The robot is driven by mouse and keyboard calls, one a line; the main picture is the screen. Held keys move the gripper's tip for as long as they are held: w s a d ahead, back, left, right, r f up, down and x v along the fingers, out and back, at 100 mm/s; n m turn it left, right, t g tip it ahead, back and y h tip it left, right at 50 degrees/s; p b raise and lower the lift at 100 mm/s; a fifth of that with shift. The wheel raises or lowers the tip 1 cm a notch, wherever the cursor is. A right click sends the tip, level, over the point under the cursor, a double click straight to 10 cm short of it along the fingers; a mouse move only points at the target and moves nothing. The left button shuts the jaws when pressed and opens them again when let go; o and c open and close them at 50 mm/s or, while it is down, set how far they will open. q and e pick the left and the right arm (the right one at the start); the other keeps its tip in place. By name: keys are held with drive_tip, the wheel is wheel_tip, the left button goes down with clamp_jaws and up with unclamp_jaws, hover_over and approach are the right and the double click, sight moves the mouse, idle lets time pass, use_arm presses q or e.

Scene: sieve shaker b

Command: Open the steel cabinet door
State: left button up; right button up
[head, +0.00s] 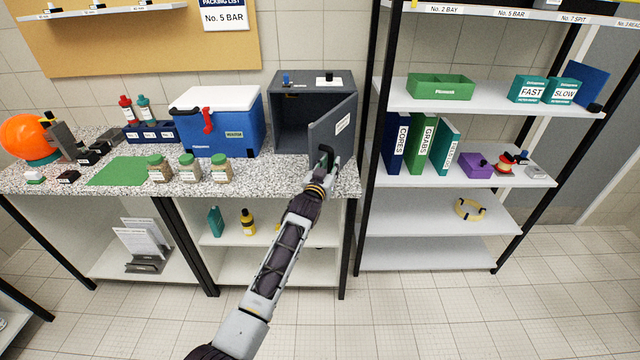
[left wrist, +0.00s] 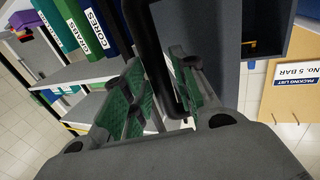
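The steel cabinet (head: 290,125) is a dark grey box at the right end of the speckled counter. Its door (head: 335,125), with a white label, stands partly open, swung out toward me on the right side. My left gripper (head: 325,162) is at the black door handle (head: 327,153) on the door's outer face. In the left wrist view the black handle (left wrist: 150,45) passes between the green-padded fingers of my left gripper (left wrist: 160,85), which look shut on it. The cabinet's inside is partly hidden by the door. My right gripper is not in view.
A black-framed shelf rack (head: 365,200) with binders stands close to the right of the door. A blue cooler (head: 235,130) with a white lid stands left of the cabinet. Several jars (head: 190,167) line the counter's front. Floor in front is clear.

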use_arm(q)
drive_tip(key=v, duration=1.1)
idle(0.3)
